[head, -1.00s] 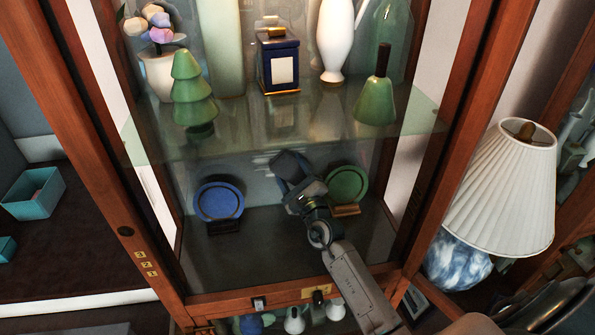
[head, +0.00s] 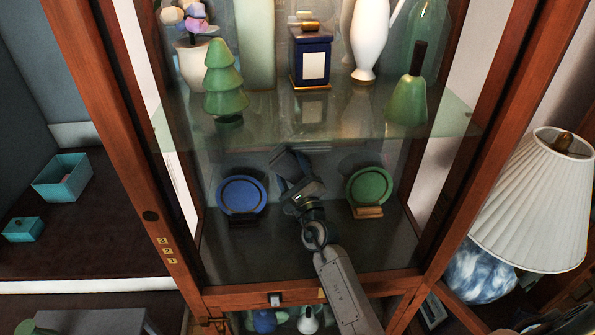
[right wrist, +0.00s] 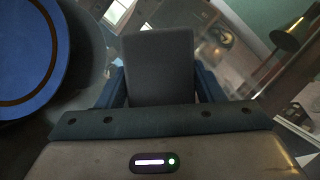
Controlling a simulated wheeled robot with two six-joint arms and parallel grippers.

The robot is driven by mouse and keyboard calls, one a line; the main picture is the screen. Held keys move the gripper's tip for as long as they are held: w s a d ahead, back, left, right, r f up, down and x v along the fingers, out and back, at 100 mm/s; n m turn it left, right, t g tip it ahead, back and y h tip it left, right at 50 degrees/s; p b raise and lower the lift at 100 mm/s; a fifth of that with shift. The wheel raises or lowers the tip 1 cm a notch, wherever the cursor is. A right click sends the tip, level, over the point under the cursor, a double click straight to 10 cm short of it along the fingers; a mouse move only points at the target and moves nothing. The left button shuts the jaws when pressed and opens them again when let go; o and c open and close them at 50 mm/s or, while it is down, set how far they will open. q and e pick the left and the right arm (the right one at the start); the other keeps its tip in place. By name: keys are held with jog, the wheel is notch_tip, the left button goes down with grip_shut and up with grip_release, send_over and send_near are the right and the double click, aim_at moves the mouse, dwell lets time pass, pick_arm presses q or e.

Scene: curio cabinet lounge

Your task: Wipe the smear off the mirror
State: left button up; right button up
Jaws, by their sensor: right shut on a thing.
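My right gripper (head: 293,178) reaches into the cabinet's lower compartment, between a blue plate and a green plate. It is shut on a dark grey pad (head: 284,161), which also fills the middle of the right wrist view (right wrist: 158,65) between the two blue fingers. The mirror (head: 330,160) is the reflective back panel behind the pad; the right wrist view shows room reflections in it (right wrist: 215,45). The pad lies close in front of the mirror; I cannot tell whether it touches. I cannot make out the smear clearly. My left gripper is out of view.
The blue plate (head: 241,196) stands close left of my gripper, the green plate (head: 369,188) to its right. The glass shelf above holds a green tree figure (head: 225,85), a blue box (head: 311,58), a white vase (head: 369,40) and a green bell (head: 408,98). A lamp (head: 535,205) stands right.

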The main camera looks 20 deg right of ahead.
aim_at(292, 161)
jog(key=shift+w+a+b, duration=0.2)
jog(key=shift+w+a, duration=0.05)
jog(key=shift+a, duration=0.65)
jog(key=shift+w+a+b, duration=0.15)
jog(key=shift+w+a, duration=0.1)
jog(key=shift+a, duration=0.6)
notch_tip(292, 161, up, 3)
jog(key=p, duration=0.3)
jog(key=shift+r, duration=0.2)
jog(key=shift+d+f, duration=0.1)
jog(key=shift+d, duration=0.1)
